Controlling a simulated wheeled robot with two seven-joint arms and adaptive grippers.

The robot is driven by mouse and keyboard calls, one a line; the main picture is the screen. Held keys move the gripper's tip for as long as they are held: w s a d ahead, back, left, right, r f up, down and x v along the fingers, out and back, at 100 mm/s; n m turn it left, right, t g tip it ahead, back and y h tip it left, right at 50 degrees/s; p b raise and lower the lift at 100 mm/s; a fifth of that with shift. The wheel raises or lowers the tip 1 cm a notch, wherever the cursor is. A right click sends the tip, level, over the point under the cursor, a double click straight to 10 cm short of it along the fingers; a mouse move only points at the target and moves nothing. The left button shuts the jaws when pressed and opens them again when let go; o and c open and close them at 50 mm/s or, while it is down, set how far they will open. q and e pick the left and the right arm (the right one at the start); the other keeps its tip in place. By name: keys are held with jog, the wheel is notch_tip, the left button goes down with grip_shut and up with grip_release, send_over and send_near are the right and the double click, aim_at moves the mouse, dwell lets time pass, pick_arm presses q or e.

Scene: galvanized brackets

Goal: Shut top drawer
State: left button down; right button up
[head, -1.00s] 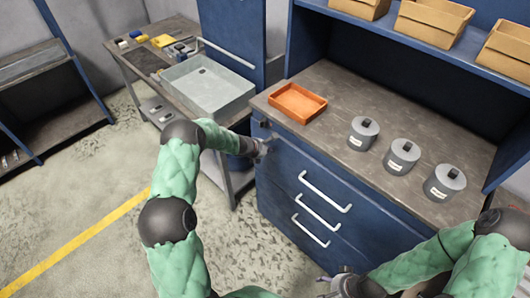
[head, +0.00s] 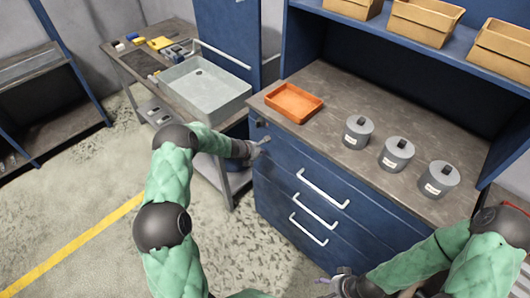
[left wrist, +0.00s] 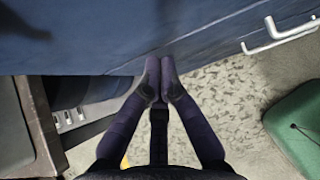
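The blue cabinet has a top drawer (head: 290,158) with a white bar handle (head: 323,188), above two more handled drawers. The top drawer looks flush or nearly flush with the cabinet front; a small gap cannot be ruled out. My left gripper (head: 262,143) is at the left end of the top drawer's front, just under the counter edge. In the left wrist view its dark fingers (left wrist: 160,68) are together, empty, with tips against or very close to the blue front (left wrist: 190,35). My right gripper (head: 325,283) is low near the cabinet's base, partly hidden by its wrist.
On the counter (head: 330,95) are an orange tray (head: 293,103) and three grey lidded canisters (head: 396,154). Cardboard-coloured bins (head: 425,22) stand on the shelf above. A side table with a grey tub (head: 205,88) stands left of the cabinet. Floor (head: 90,185) at left is clear.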

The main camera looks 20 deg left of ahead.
pick_arm(q)
jog(key=p+v, duration=0.1)
jog(key=v, duration=0.9)
jog(key=shift+s+a, duration=0.2)
jog(key=shift+s, duration=0.15)
jog(key=s+d+f+m+g+b, duration=0.3)
jog(key=s+d+f+m+g, duration=0.3)
jog(key=s+d+f+m, duration=0.9)
jog(key=s+d+f+m+b, duration=0.1)
jog(key=s+d+f+m, duration=0.1)
jog(key=s+m, duration=0.3)
jog(key=s+d+f+m+g+b, duration=0.1)
jog(key=s+d+f+m, duration=0.1)
jog(key=s+d+m, duration=0.2)
jog(key=s+d+f+m+g+h+b, duration=0.1)
jog(key=s+d+m, duration=0.3)
jog(key=s, duration=0.5)
jog(key=shift+d+f+m, duration=0.25)
jog(key=shift+f+m, duration=0.55)
jog(key=shift+f, duration=0.05)
